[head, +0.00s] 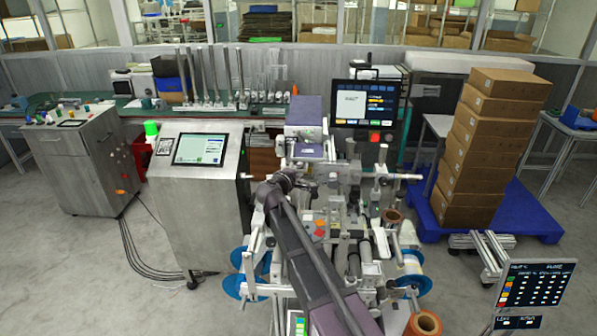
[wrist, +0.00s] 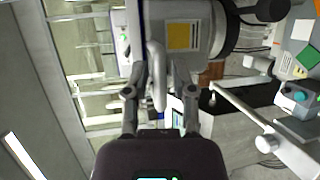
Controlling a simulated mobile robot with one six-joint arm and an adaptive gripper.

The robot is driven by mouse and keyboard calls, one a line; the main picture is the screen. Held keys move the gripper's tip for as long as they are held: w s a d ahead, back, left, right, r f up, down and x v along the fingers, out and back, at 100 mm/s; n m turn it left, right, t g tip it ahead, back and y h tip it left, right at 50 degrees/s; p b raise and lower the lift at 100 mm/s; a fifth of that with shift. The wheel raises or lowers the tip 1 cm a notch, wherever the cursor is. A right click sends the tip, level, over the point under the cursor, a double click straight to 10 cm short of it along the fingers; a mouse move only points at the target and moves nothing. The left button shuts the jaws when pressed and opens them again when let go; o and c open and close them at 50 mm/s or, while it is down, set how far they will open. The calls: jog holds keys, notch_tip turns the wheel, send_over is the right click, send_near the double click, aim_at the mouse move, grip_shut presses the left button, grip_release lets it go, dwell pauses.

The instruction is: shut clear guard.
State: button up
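My gripper (wrist: 156,82) shows in the wrist view with its two dark fingers apart. A pale grey rounded bar (wrist: 157,72), like a handle, stands between or just beyond the fingers; I cannot tell whether they touch it. Behind it is a grey machine housing with a yellow label (wrist: 181,37). In the head view my arm reaches up to the labelling machine (head: 335,240), and the gripper end (head: 283,183) is small and partly hidden among machine parts. I cannot make out the clear guard's panel for certain in either view.
A cabinet with a touchscreen (head: 200,149) stands left of the machine. A black monitor (head: 367,104) is behind it. Blue-rimmed reels (head: 247,286) sit low on the machine. Stacked cartons (head: 487,150) stand on a blue pallet at right. Metal rods (wrist: 262,130) cross the wrist view's right side.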

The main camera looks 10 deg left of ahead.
grip_shut()
jog(key=shift+f, duration=0.1)
notch_tip(320, 180, down, 12)
jog(key=b, duration=1.1)
jog(key=shift+r+b, duration=0.2)
jog(key=shift+b, duration=0.2)
jog(key=shift+s, duration=0.1)
jog(key=o, duration=0.5)
grip_release()
jog(key=shift+f, duration=0.1)
jog(key=shift+r, duration=0.2)
